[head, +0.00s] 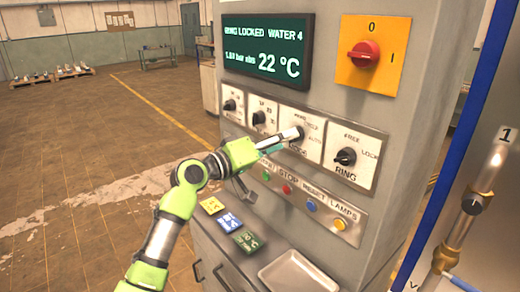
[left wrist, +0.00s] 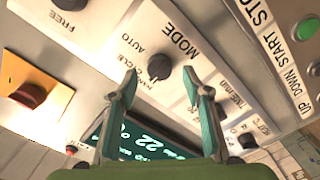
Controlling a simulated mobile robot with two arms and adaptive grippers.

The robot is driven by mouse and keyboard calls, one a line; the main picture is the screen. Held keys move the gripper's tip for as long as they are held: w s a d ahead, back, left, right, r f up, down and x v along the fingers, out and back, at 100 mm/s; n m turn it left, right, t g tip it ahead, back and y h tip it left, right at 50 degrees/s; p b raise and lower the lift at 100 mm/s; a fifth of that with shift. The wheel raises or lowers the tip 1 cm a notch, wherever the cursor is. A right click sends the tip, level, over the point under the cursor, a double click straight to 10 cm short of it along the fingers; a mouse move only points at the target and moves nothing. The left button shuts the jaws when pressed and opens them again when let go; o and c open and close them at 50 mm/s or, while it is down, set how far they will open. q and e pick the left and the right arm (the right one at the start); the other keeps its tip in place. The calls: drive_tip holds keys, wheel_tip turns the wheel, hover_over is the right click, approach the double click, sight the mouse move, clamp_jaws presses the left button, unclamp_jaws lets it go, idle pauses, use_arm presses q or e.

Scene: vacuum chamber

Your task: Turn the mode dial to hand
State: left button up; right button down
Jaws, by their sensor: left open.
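The mode dial (left wrist: 158,67) is a round dark knob on a white plate marked MODE, with AUTO and CYCLE readable beside it in the left wrist view. Its pointer looks turned toward the CYCLE side, but the exact mark is hard to tell. In the head view the dial (head: 300,133) is partly hidden behind my fingers. My left gripper (left wrist: 160,78) is open, with its two teal fingertips on either side of the dial in the picture. I cannot tell whether they touch it. In the head view my left gripper (head: 292,138) reaches the panel from the left.
The ring dial (head: 345,157) is right of the mode dial; two smaller dials are left. Push buttons (head: 287,189) sit below, a display (head: 265,52) and red switch (head: 364,54) above. Coloured cards (head: 228,222) and a metal tray (head: 298,274) lie on the ledge.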

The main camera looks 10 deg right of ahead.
use_arm(q)
drive_tip(key=v, duration=0.8)
drive_tip(key=shift+s+a, duration=0.15)
drive_tip(key=shift+a, duration=0.1)
drive_tip(key=shift+f, duration=0.15)
